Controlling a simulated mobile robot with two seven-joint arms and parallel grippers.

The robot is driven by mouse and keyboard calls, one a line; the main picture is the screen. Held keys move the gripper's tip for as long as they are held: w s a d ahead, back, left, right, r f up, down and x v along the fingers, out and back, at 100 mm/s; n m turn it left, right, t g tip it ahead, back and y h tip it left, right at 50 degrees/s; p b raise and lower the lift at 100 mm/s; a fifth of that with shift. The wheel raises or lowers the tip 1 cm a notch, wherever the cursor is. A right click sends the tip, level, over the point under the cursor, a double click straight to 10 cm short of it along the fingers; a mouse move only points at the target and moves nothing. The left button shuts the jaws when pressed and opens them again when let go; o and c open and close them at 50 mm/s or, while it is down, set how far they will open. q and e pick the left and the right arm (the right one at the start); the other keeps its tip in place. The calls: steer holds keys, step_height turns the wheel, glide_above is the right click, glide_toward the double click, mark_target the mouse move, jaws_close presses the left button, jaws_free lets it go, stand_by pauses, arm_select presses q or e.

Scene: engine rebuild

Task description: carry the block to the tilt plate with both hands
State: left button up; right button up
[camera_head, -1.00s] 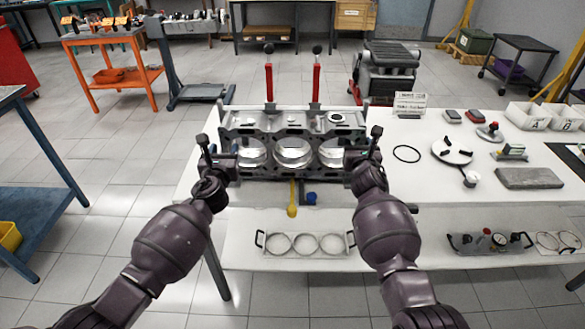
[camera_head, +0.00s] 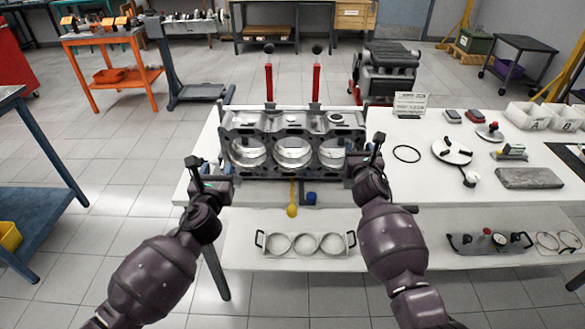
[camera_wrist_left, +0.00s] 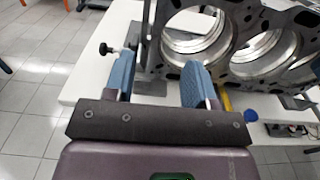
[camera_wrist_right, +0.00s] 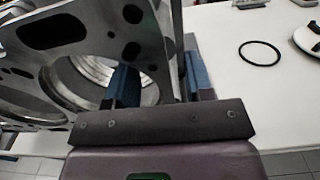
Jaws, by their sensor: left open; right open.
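The block (camera_head: 292,134), a grey metal casting with three large bores, stands on the white table, bores facing me. My left gripper (camera_head: 212,172) is open just outside its left end; in the left wrist view the fingers (camera_wrist_left: 160,72) point at the block's end edge (camera_wrist_left: 153,35). My right gripper (camera_head: 364,158) is open at its right end. In the right wrist view its fingers (camera_wrist_right: 160,80) lie on either side of the block's end edge (camera_wrist_right: 168,35); contact cannot be told. I cannot clearly make out a separate tilt plate; two red upright levers (camera_head: 269,82) rise behind the block.
The white table (camera_head: 400,185) is clear just right of the block, around a black ring (camera_head: 407,153). Further right are a round fixture (camera_head: 452,150), a grey slab (camera_head: 529,178) and white bins (camera_head: 528,115). A ring tray (camera_head: 305,244) lies on the lower shelf.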

steer(key=s, duration=0.9)
steer(key=shift+s, duration=0.25)
steer(key=shift+r, duration=0.1)
arm_select(q)
steer(key=s+a+f+n+g, duration=0.2)
steer(key=s+f+n, duration=0.4)
steer(key=s+n, duration=0.5)
steer(key=s+a+f+n+g, duration=0.2)
steer(key=s+a+f+n, duration=0.2)
steer(key=s+n, duration=0.7)
steer(key=s+a+f+n+g, duration=0.2)
steer(key=s+a+f+n, duration=0.1)
steer(key=s+f+n, duration=0.5)
steer(key=s+n, duration=0.3)
steer(key=n, duration=0.2)
steer(key=shift+a+y, duration=0.2)
steer(key=shift+y, duration=0.1)
arm_select(e)
steer(key=s+d+f+m+g, duration=0.2)
steer(key=s+f+m, duration=0.4)
steer(key=s+m, duration=0.5)
steer(key=s+d+f+m+g, duration=0.2)
steer(key=s+d+f+m, duration=0.2)
steer(key=s+m, duration=0.7)
steer(key=s+d+f+m+g, duration=0.2)
steer(key=s+f+m, duration=0.5)
steer(key=s+m, duration=0.4)
steer(key=shift+d+f+m, duration=0.35)
steer(key=shift+d+m, duration=0.25)
steer(key=shift+m, duration=0.3)
